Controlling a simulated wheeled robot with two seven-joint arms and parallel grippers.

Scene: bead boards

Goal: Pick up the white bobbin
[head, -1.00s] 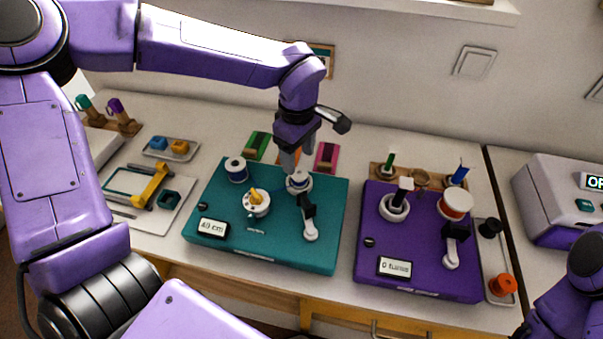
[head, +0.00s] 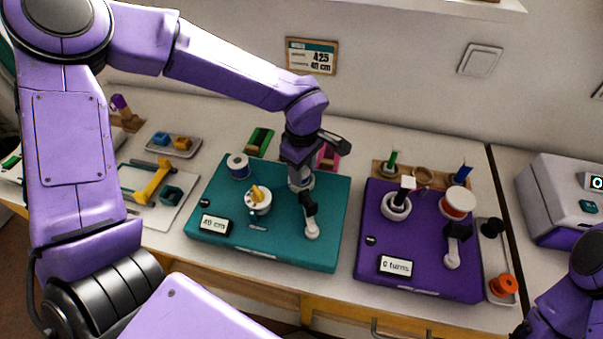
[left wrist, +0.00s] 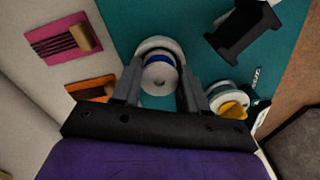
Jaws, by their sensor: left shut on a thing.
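The white bobbin (left wrist: 159,77) has a blue band and sits at a white round holder on the teal board (head: 270,246). It shows between the fingers of my left gripper (left wrist: 160,90) in the left wrist view. In the head view my left gripper (head: 299,178) comes down on it from above, at the board's back right, and mostly hides it. The left gripper is shut on the bobbin, with a finger at each side. My right gripper is out of view; only part of my right arm shows at the lower right.
A black crank arm with a white knob (head: 311,230) stands close in front of the gripper. A blue-wound spool (head: 239,166) and a white dial with a yellow piece (head: 257,201) are to the left. A purple board (head: 425,262) with a white-and-orange spool (head: 457,203) is right.

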